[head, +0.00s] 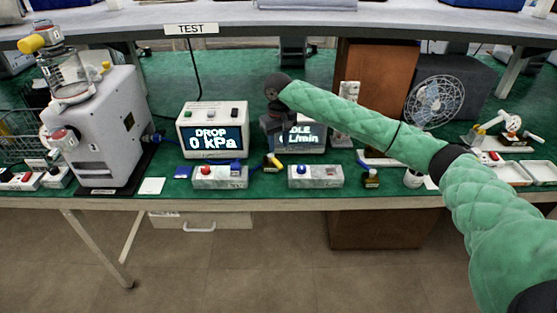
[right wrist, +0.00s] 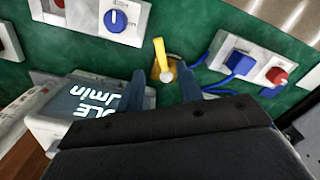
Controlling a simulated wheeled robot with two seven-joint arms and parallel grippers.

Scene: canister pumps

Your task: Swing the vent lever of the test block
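A small block with a yellow lever (head: 273,161) stands on the green bench top between two switch strips, in front of the displays. In the right wrist view the yellow lever (right wrist: 159,52) rises from a pale round pivot, just beyond my fingertips. My right gripper (head: 272,145) points down above and behind the lever, its fingers partly hidden in the head view. In the right wrist view my right gripper (right wrist: 163,85) is open, its two dark blue fingers apart with nothing between them. My left gripper is not in view.
A display reading "DROP 0 kPa" (head: 212,132) stands left of my gripper; another display (head: 304,136) is close behind it. Strips with a red knob (head: 220,177) and a blue knob (head: 316,177) flank the lever. A large canister pump (head: 105,125) stands at left, a fan (head: 435,100) at right.

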